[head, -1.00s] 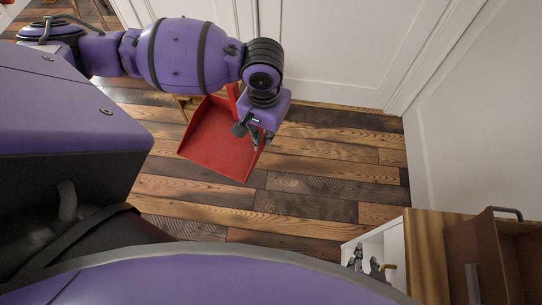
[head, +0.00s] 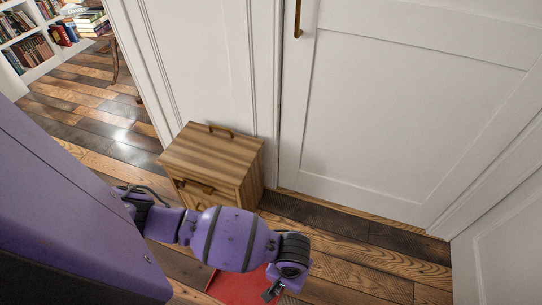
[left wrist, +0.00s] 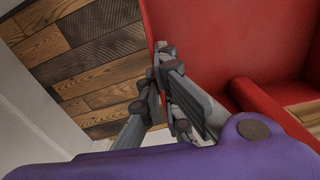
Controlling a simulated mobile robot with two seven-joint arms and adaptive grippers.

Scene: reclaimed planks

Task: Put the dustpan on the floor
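The red dustpan (head: 232,286) shows in part at the bottom of the head view, below my left arm. In the left wrist view the dustpan (left wrist: 215,35) fills the upper right, with its raised red handle part at the right. My left gripper (head: 270,293) is at the dustpan's side wall. In the left wrist view the fingers of the left gripper (left wrist: 160,85) are closed together on the wall's edge, with red showing between them. Whether the dustpan touches the plank floor (head: 345,270) cannot be told. My right gripper is out of view.
A small wooden drawer cabinet (head: 212,160) stands against the white wall behind my left arm. A white door (head: 400,110) is at the back right. Bookshelves (head: 35,45) and a table with books (head: 92,22) are far left. Plank floor is clear right of the arm.

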